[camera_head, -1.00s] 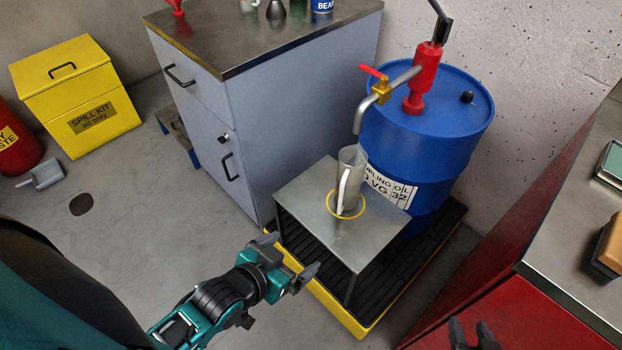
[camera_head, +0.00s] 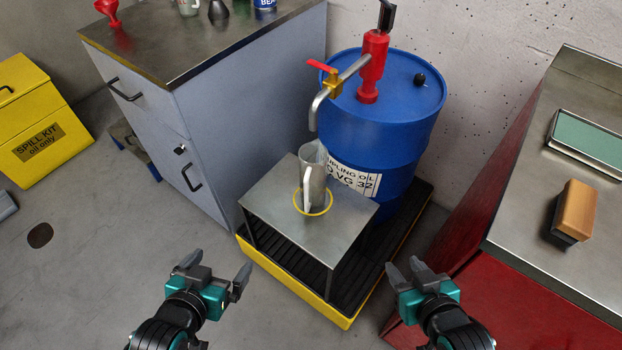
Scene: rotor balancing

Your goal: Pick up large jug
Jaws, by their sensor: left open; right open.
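The large jug (camera_head: 315,178) is a tall grey metal jug with a pale handle on its near left side. It stands upright inside a yellow ring (camera_head: 327,207) on a small metal stand (camera_head: 278,205), below the spout of the drum pump (camera_head: 315,115). My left gripper (camera_head: 216,277) is open and empty, in front of the stand and to its left, apart from the jug. My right gripper (camera_head: 405,268) is open and empty, to the right of the stand's front and also apart from the jug.
A blue oil drum (camera_head: 385,115) with a red pump stands behind the jug on a yellow-edged spill pallet (camera_head: 290,293). A grey cabinet (camera_head: 240,120) is at left. A red bench (camera_head: 540,290) at right holds a brush (camera_head: 574,210). A yellow spill kit (camera_head: 40,140) stands far left.

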